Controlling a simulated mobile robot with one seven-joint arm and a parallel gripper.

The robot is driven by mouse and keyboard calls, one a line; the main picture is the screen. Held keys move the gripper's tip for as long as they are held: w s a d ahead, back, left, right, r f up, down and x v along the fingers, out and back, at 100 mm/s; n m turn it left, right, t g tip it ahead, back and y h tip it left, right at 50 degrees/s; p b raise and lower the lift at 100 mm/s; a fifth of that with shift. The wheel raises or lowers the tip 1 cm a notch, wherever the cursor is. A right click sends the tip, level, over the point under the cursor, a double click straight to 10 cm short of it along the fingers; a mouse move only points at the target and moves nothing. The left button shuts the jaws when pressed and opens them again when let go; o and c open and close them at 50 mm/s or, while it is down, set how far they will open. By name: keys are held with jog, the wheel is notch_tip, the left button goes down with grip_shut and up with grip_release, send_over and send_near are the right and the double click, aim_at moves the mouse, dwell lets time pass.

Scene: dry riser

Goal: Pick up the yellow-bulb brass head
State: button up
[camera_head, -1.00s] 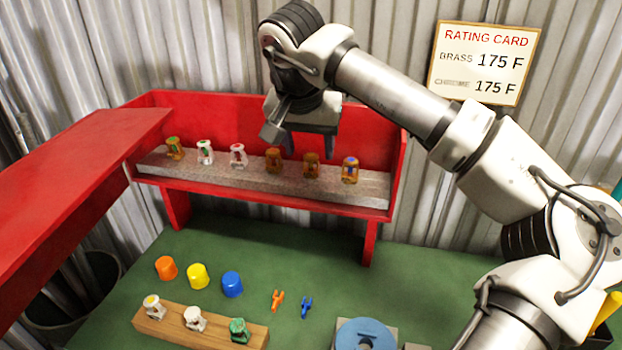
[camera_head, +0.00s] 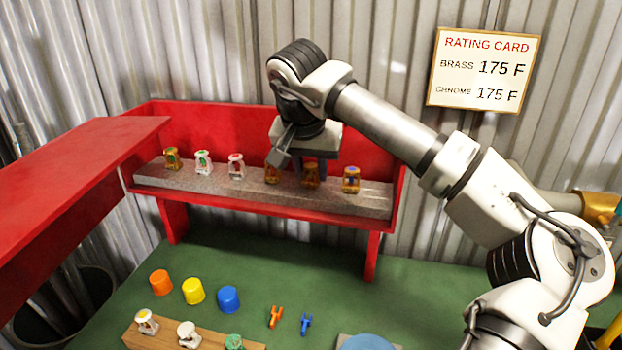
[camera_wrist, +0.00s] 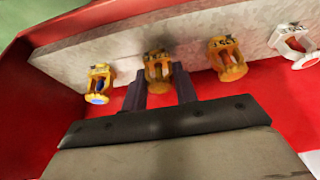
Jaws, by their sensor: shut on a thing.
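My gripper (camera_head: 312,165) is down at the red shelf box, with its fingers on either side of the middle of three brass heads (camera_head: 311,178) at the right of the row. In the wrist view the same brass head (camera_wrist: 158,72) sits between my fingertips (camera_wrist: 160,85), and the gripper is shut on it. It still stands at the grey strip. Its bulb colour is not clear. Beside it are a blue-bulb brass head (camera_wrist: 98,84) and another brass head (camera_wrist: 227,60), whose bulb colour I cannot tell.
The red box (camera_head: 390,200) has raised back and side walls around the grey strip (camera_head: 215,184). White heads (camera_head: 203,163) stand further left. Orange, yellow and blue caps (camera_head: 228,299), two small clips and a wooden rack (camera_head: 212,340) are on the green table below.

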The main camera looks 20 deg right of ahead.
jog(key=shift+c, duration=0.9)
jog(key=shift+r, duration=0.1)
notch_tip(320, 180, up, 28)
jog(key=p, duration=0.8)
jog(key=shift+d+f, duration=0.1)
jog(key=shift+f, duration=0.1)
